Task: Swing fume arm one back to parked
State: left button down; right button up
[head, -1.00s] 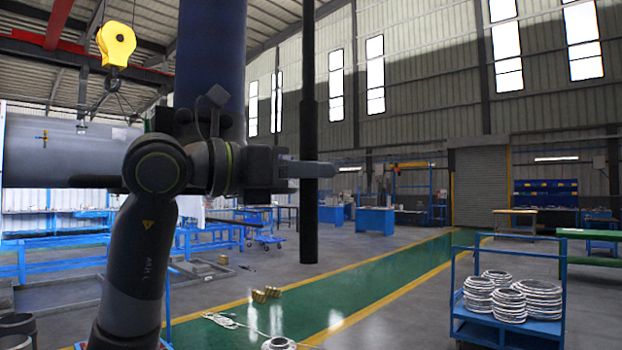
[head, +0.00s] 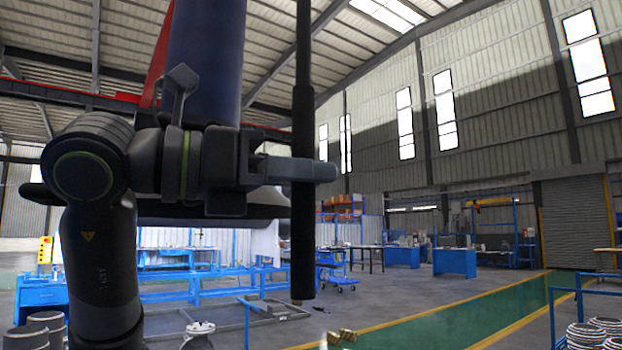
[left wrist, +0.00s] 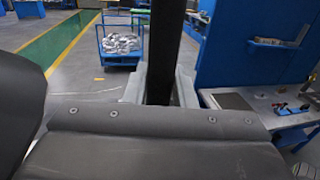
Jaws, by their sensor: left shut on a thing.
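A black upright pole (head: 303,235), which seems to be part of fume arm one, hangs down from the top of the head view and ends in mid-air above the floor. My left gripper (head: 300,170) is shut on it, with a grey finger across its front. In the left wrist view the same black pole (left wrist: 162,45) stands between the two grey fingers of my left gripper (left wrist: 160,90). The pole's upper end is out of view. My right gripper is not in view.
A thick dark blue cylinder (head: 207,60) rises behind my left wrist. Blue benches (head: 180,290) stand beyond on the left. A blue cart with metal rings (head: 590,330) is at lower right. The green floor lane (head: 470,318) looks largely clear.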

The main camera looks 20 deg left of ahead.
pick_arm(q)
jog(key=c, duration=1.3)
grip_release()
jog(key=shift+s, duration=0.1)
jog(key=shift+o, duration=0.2)
jog(key=b+v, duration=0.4)
jog(key=v, duration=1.3)
jog(key=shift+s+a, duration=0.2)
jog(key=shift+r, duration=0.1)
